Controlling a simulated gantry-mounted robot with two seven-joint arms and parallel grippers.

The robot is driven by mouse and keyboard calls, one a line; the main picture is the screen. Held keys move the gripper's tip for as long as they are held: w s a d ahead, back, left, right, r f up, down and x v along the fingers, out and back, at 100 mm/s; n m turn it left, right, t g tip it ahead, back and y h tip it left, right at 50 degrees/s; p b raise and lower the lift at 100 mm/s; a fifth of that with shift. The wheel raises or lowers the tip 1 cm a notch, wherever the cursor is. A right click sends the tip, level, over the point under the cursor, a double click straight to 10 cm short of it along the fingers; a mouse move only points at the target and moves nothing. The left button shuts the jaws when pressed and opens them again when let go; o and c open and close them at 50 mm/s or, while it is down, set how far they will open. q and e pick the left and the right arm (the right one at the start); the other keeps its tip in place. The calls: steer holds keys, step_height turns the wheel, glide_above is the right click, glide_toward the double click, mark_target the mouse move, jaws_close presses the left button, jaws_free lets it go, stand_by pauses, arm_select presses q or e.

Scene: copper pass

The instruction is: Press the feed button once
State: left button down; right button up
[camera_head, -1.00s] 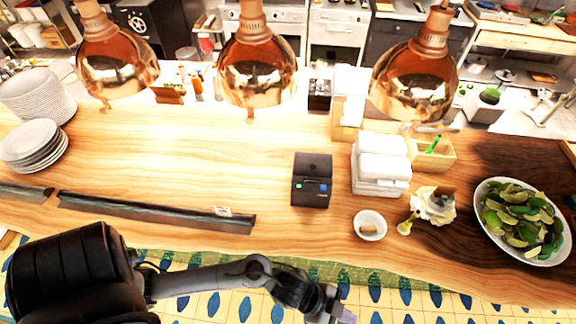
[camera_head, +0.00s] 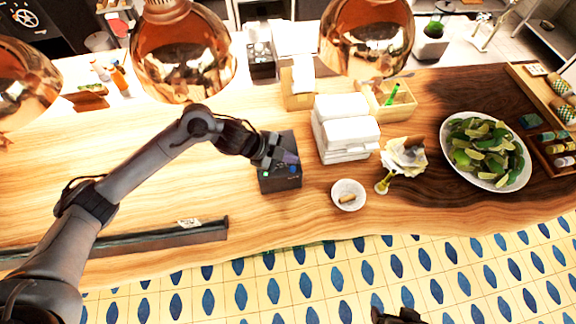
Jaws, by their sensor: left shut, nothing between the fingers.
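The small black printer box (camera_head: 281,184) stands on the wooden counter, left of the white stacked boxes. Its front shows a small green light (camera_head: 265,177) at the left and a small blue spot (camera_head: 292,169) at the right; I cannot tell for sure which is the feed button. My left gripper (camera_head: 290,158) is shut and empty, reaching in from the left over the printer's top. Its fingertips are just behind and above the blue spot and hide part of the printer's top. I cannot tell whether they touch it.
White boxes (camera_head: 346,133) and a small white bowl (camera_head: 348,195) stand right of the printer, with a plate of limes (camera_head: 486,151) farther right. Copper lamps (camera_head: 183,52) hang above the counter near my arm. A dark rail (camera_head: 160,240) lies at the front left.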

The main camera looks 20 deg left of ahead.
arm_select(q)
steer(key=shift+w+a+r+t, duration=0.15)
steer(key=shift+w+r, duration=0.35)
steer(key=shift+r, duration=0.25)
steer(key=shift+w+a+r+t, duration=0.15)
steer(key=shift+w+r, duration=0.3)
steer(key=shift+r, duration=0.25)
steer(key=shift+d+f, duration=0.1)
steer(key=b, duration=0.6)
glide_above(289, 170)
step_height(289, 170, down, 6)
steer(key=shift+s+d+f, duration=0.1)
steer(key=shift+f, duration=0.05)
steer(key=shift+f+b, duration=0.75)
steer(key=shift+f, duration=0.4)
